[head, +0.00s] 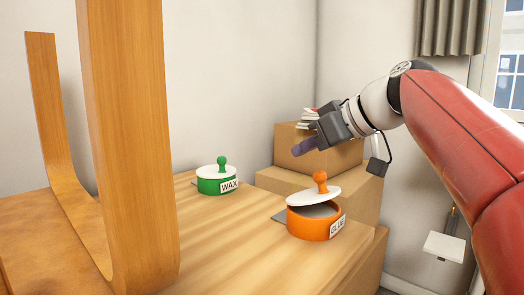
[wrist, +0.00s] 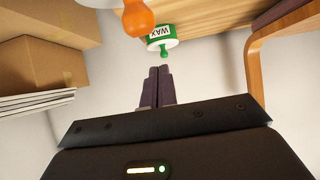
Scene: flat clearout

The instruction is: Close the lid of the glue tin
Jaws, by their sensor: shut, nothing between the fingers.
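The glue tin (head: 312,226) is a round orange tin labelled GLUE, standing near the right edge of the wooden table top. Its white lid (head: 300,198) with an orange knob (head: 320,182) sits tilted, with a dark gap showing its inside at the front. In the wrist view the knob (wrist: 138,18) and part of the white lid (wrist: 70,9) show at the top edge; the orange body is out of frame there. My gripper (head: 299,148) is above and beyond the tin, touching nothing. Its purple fingers (wrist: 159,73) are together and empty.
A green WAX tin (head: 216,182), its lid seated, stands farther back on the table (head: 240,235). A curved wooden frame (head: 130,130) rises at the left. Cardboard boxes (head: 335,153) with papers (head: 307,119) on top stand behind. Free table lies between the tins.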

